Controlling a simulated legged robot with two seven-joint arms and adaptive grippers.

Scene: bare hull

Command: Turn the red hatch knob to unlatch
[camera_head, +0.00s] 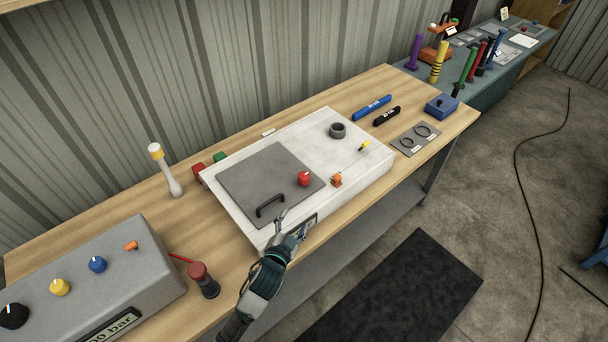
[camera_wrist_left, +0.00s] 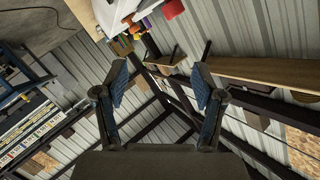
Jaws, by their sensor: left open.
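The red hatch knob (camera_head: 304,179) sits near the right corner of the dark grey square hatch (camera_head: 243,183). A white line marks its top. The hatch has a black handle (camera_head: 270,205) and lies on a white box (camera_head: 350,177) on the workbench. My left gripper (camera_head: 291,222) is open and empty at the front edge of the box, nearer to me than the knob and the handle. In the left wrist view its two fingers (camera_wrist_left: 160,88) stand apart with nothing between them. A red part (camera_wrist_left: 172,9) shows at the top there; I cannot tell whether it is the knob. My right gripper is not in view.
A grey control box (camera_head: 90,285) with several knobs stands at the left. A dark red-topped plunger (camera_head: 204,280) stands near my left arm. An orange part (camera_head: 336,180) and a black ring (camera_head: 338,130) sit on the white box. Tools lie behind it.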

